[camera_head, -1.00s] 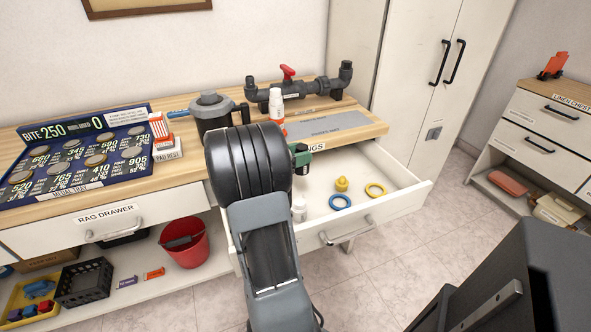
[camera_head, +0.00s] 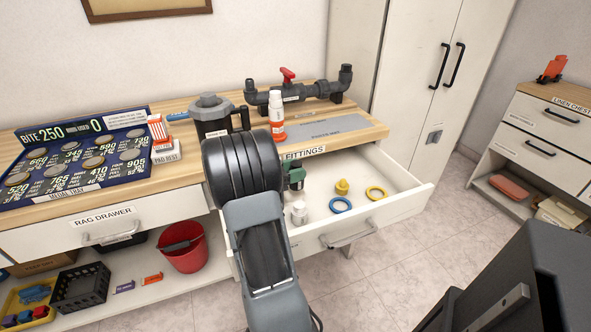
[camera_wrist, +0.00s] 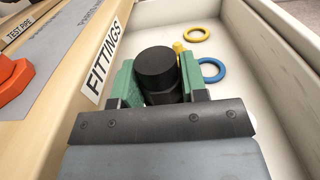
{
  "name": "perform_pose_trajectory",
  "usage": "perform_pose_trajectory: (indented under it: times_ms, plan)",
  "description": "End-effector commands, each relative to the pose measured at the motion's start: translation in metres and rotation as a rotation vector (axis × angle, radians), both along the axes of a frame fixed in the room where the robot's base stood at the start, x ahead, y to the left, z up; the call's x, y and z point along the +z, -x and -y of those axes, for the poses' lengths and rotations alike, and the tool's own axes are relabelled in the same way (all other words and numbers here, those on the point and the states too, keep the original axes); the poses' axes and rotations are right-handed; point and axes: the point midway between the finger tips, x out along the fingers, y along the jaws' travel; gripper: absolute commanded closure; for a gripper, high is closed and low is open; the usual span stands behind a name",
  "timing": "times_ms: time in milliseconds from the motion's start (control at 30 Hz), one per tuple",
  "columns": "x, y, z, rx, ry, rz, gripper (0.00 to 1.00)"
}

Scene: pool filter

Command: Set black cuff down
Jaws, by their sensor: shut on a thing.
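The black cuff (camera_wrist: 156,72) is a short dark cylinder between the green fingers of my gripper (camera_wrist: 158,84) in the wrist view. My gripper is shut on it. In the head view my gripper's green finger (camera_head: 294,176) shows over the left part of the open fittings drawer (camera_head: 407,205), and my arm hides most of the gripper and the cuff there. I cannot tell whether the cuff touches the drawer floor.
In the drawer lie a blue ring (camera_head: 341,205), a yellow ring (camera_head: 376,193), a yellow fitting (camera_head: 342,187) and a white fitting (camera_head: 299,213). The drawer's right part is clear. A white-and-red bottle (camera_head: 277,118) and a grey pump pot (camera_head: 210,115) stand on the counter behind.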

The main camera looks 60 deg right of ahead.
Motion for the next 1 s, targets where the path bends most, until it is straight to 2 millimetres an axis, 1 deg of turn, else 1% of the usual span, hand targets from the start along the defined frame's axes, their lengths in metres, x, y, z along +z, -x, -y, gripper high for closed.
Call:
perform_pose_trajectory:
  times_ms: [233, 367, 400, 633, 667, 867, 1000]
  plan:
    - [-0.0084, 0.0001, 0.0, 0.0, 0.0, 0.0, 0.84]
    - [-0.0092, 0.0001, 0.0, 0.0, 0.001, 0.001, 0.84]
    - [-0.0093, 0.0001, 0.0, 0.0, 0.0, 0.0, 0.59]
    - [-0.0092, 0.0001, 0.0, 0.0, 0.0, 0.0, 0.37]
    - [-0.0092, 0.0001, 0.0, 0.0, 0.0, 0.0, 0.35]
    - [-0.009, 0.0001, 0.0, 0.0, 0.0, 0.0, 0.35]
    - [-0.0015, 0.0001, 0.0, 0.0, 0.001, 0.001, 0.35]
